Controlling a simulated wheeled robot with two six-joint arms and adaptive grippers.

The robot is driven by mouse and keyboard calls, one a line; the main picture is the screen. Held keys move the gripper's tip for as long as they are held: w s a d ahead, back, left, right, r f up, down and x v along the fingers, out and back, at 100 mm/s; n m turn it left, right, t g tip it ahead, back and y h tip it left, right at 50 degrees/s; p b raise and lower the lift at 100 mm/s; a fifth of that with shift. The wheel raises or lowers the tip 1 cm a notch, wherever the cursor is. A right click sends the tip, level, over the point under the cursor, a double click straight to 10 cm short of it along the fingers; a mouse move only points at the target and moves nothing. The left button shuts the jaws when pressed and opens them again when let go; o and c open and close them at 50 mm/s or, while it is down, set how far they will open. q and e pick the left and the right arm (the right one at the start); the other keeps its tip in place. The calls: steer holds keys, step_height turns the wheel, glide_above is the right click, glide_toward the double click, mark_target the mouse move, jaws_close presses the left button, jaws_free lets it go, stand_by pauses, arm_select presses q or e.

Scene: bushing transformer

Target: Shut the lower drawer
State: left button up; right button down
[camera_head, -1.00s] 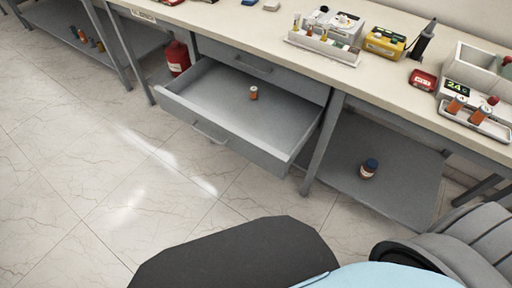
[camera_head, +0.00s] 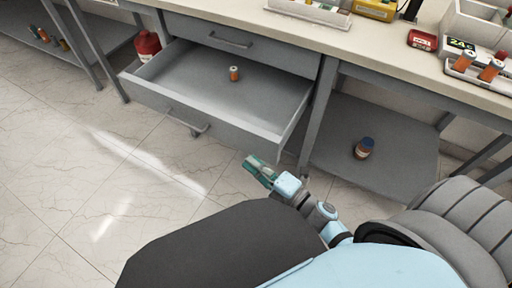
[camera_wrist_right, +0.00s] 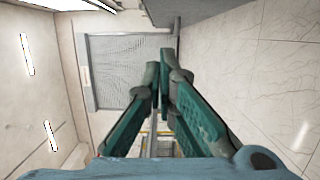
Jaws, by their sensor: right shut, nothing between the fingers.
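The lower drawer (camera_head: 205,88) is grey and pulled out from under the workbench. A small orange bottle (camera_head: 234,73) stands inside it. Its front panel bears a bar handle (camera_head: 187,123). The upper drawer (camera_head: 236,45) above it is shut. My right gripper (camera_head: 252,161) is green, shut and empty, low in front of the drawer's right front corner and apart from it. In the right wrist view its fingers (camera_wrist_right: 163,62) meet at the tips with nothing between them. My left gripper is not in view.
The bench top (camera_head: 390,52) carries a white rack, a yellow box, a red device and trays. A lower shelf (camera_head: 335,150) right of the drawer holds a brown bottle (camera_head: 363,148). A red container (camera_head: 147,46) stands left of the drawer. The floor in front is clear.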

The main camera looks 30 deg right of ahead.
mark_target(256, 149)
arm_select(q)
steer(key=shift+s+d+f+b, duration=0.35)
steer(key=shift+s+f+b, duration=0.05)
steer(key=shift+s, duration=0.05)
arm_select(e)
steer(key=w, duration=0.1)
steer(key=w+d, duration=0.2)
steer(key=w, duration=0.1)
steer(key=shift+w+d, duration=0.1)
steer(key=shift+d, duration=0.15)
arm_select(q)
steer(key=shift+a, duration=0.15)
arm_select(e)
steer(key=shift+d, duration=0.1)
